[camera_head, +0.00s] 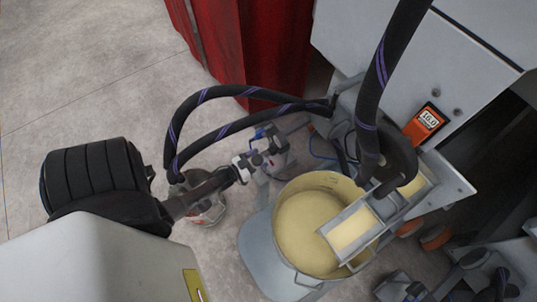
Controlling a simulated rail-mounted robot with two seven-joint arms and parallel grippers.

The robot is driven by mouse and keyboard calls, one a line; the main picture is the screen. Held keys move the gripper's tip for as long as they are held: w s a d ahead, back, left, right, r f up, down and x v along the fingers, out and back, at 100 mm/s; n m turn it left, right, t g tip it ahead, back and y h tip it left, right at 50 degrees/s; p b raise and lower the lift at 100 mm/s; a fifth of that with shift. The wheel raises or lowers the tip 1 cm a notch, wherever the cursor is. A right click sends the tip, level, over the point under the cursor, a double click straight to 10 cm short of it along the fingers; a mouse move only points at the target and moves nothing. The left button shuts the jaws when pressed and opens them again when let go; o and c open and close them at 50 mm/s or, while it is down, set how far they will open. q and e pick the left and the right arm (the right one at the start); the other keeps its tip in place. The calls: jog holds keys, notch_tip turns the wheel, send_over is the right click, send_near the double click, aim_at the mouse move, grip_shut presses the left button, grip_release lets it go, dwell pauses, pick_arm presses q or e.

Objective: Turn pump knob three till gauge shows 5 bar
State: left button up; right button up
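My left arm comes in from the left, and my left gripper (264,155) is at the pump's pipe fittings, left of the bucket. It is small and dark there, and I cannot tell whether its fingers are open or touch a knob. The pump (207,212) is a grey metal body with dark hoses, partly hidden behind my arm. A blue handle (260,134) shows beside the fittings. Which knob is number three cannot be made out. An orange display (428,118) on the machine seems to read 10.0; whether it is the pump gauge is unclear. My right gripper cannot be identified.
A bucket (284,225) of pale yellow liquid stands on a grey support, with a metal trough (352,228) over its right side. Thick dark hoses (245,92) arch above the pump. A red curtain (262,45) hangs behind. Dark mechanical parts lie at bottom right. Floor at upper left is clear.

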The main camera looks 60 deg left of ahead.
aim_at(270, 152)
pick_arm(q)
jog(key=shift+w+a+b, duration=0.2)
jog(key=shift+w+b, duration=0.25)
jog(key=shift+w, duration=0.8)
jog(key=shift+w+a+b, duration=0.15)
jog(key=shift+w+b, duration=0.25)
jog(key=shift+w, duration=0.85)
jog(key=c, duration=0.9)
